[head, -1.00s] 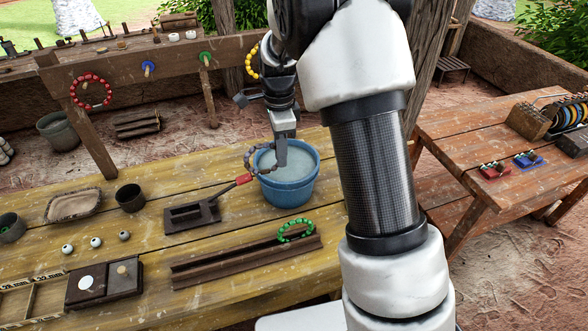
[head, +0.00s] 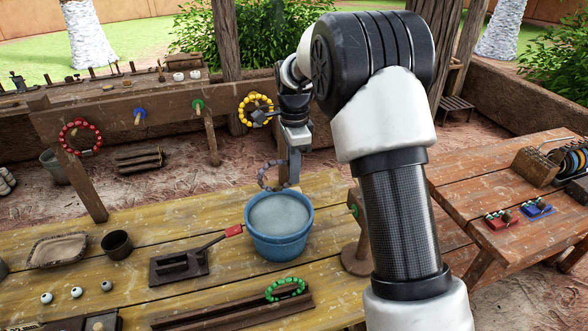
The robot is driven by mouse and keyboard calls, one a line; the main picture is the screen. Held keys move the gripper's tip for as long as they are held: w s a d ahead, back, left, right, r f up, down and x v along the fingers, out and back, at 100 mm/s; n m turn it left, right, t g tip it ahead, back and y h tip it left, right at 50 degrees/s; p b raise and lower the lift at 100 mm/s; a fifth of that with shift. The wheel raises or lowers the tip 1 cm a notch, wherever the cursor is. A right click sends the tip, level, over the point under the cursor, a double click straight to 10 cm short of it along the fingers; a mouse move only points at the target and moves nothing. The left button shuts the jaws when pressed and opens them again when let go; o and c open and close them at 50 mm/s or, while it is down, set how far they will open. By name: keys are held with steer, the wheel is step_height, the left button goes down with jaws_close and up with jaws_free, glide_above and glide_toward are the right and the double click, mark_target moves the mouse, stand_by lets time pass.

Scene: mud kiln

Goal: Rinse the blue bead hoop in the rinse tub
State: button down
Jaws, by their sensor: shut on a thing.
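My gripper (head: 294,175) is shut on a bead hoop (head: 266,171), which hangs to the left of the fingers. The rinse tub (head: 252,222) is a blue bucket of pale, cloudy water on the yellow wooden table. In the head view the gripper and hoop show at the tub's far rim, seemingly above the water; the exact height and any overlap with the rim are hard to tell.
Behind, a rail holds a red hoop (head: 64,134), a yellow hoop (head: 243,107), a bare blue peg (head: 139,114) and a bare green peg (head: 197,106).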

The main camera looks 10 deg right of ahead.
steer(key=shift+f+b, duration=5.05)
steer(key=shift+f, duration=4)
steer(key=shift+r+p, duration=0.4)
steer(key=shift+r, duration=0.05)
steer(key=shift+f, duration=0.45)
steer(key=shift+r, duration=0.25)
steer(key=shift+r, duration=0.2)
steer(key=shift+p, duration=0.45)
steer(key=shift+f, duration=0.45)
